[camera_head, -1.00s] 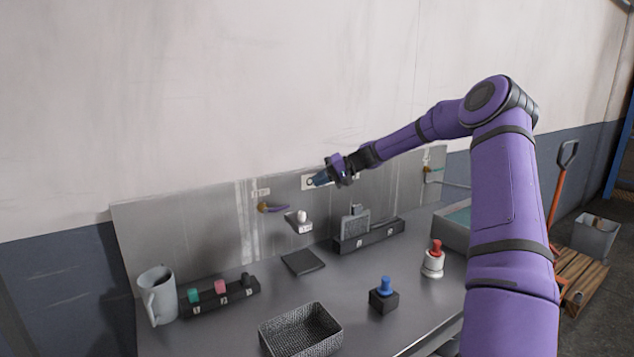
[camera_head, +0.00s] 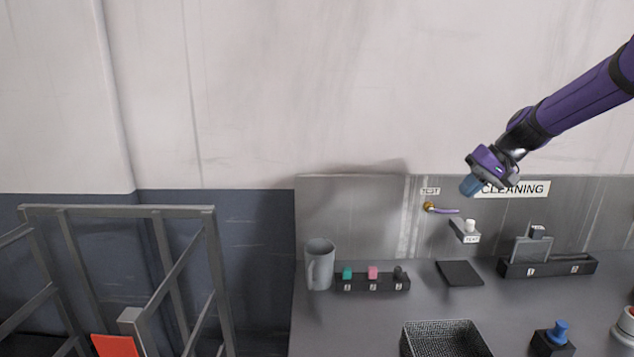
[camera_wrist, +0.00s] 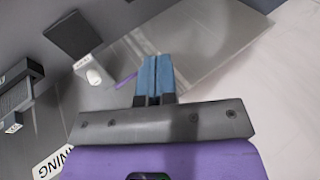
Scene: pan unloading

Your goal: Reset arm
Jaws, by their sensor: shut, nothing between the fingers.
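My gripper (camera_head: 470,186) is raised in front of the wall panel, above the table and close to the CLEANING sign (camera_head: 516,188). Its blue fingers are together with nothing between them, as the wrist view also shows (camera_wrist: 156,80). My purple arm reaches in from the right edge of the head view. The gripper appears apart from everything on the table.
A metal frame (camera_head: 118,212) stands left.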

